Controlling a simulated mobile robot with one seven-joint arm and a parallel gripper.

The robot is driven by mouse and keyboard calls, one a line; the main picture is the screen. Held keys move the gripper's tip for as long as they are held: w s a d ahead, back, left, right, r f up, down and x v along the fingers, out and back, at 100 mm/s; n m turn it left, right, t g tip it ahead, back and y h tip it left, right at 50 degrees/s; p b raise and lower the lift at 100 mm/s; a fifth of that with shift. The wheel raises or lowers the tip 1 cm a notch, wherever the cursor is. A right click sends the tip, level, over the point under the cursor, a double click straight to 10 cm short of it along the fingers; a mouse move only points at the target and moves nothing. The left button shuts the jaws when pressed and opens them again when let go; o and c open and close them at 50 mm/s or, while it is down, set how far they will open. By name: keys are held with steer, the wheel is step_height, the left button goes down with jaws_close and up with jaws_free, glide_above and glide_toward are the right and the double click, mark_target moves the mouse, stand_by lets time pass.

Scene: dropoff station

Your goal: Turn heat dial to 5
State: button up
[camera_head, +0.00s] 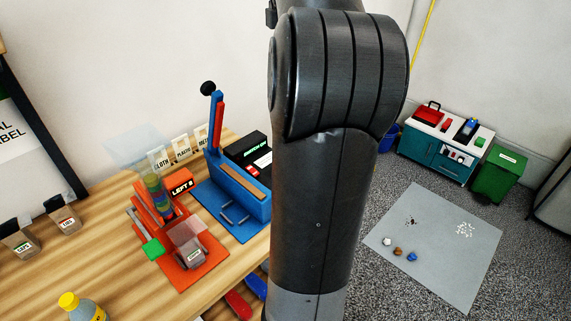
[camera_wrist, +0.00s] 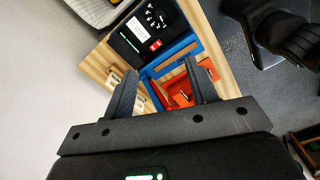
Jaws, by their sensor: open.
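A black control box (camera_wrist: 128,42) shows in the wrist view beyond my fingers, with a ring of small white marks (camera_wrist: 155,18) that looks like a dial scale, a green display and a red switch (camera_wrist: 155,44). The dial's setting is too small to read. In the head view my arm covers the middle, and my gripper is not visible there.
An orange machine (camera_head: 180,262) marked LEFT stands left of the blue one on the wooden table (camera_head: 110,225). A tall blue lever with a black knob (camera_head: 208,88) rises beside the box. Labelled bins (camera_head: 160,158) stand behind. A grey mat (camera_head: 440,240) lies on the floor.

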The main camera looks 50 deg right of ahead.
step_height(320, 180, down, 33)
steer(key=shift+a+f, duration=0.1)
steer(key=shift+c, duration=0.2)
steer(key=c, duration=0.9)
